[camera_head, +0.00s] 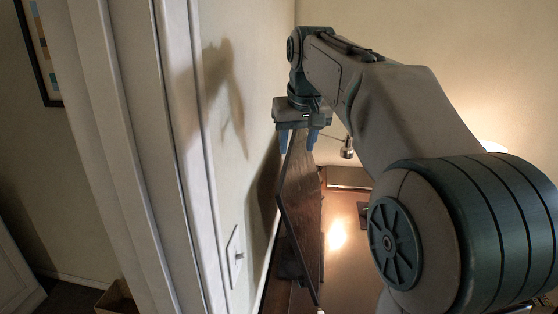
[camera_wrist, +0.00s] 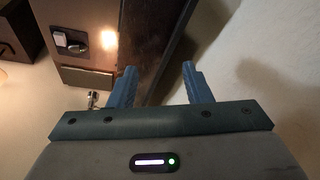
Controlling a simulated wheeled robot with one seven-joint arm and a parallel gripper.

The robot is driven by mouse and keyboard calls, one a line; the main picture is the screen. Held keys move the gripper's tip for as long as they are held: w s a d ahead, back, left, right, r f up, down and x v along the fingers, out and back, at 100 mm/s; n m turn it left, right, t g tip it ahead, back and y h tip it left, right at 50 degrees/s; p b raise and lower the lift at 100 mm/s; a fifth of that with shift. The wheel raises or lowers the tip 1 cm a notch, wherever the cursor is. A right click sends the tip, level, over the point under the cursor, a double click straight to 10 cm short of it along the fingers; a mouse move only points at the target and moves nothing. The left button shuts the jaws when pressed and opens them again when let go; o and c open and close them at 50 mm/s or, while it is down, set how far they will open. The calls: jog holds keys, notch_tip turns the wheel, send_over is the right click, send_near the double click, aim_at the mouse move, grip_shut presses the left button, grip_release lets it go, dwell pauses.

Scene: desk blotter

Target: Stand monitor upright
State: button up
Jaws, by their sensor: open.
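The monitor (camera_head: 301,200) is a dark thin panel seen nearly edge-on in the head view, with its dark base (camera_head: 290,268) lower down, close to the wall. The panel looks upright or nearly so; I cannot tell its exact tilt. My gripper (camera_head: 297,148) is at the panel's upper end, with its blue fingers pointing down on either side of it. In the wrist view the open fingers of my gripper (camera_wrist: 159,75) straddle the edge of the dark monitor (camera_wrist: 148,38). A gap shows beside the fingers; contact is not clear.
The wall (camera_head: 255,90) with a light switch (camera_head: 235,257) stands close to the left of the monitor. The glossy brown desk (camera_head: 345,265) extends to the right. A small metal lamp head (camera_head: 347,148) is behind. Small items on a dark pad (camera_wrist: 68,42) lie beyond the monitor.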

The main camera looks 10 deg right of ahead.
send_near(287, 163)
jog(key=x, duration=0.8)
jog(key=shift+w+f, duration=0.1)
jog(key=shift+f, duration=0.2)
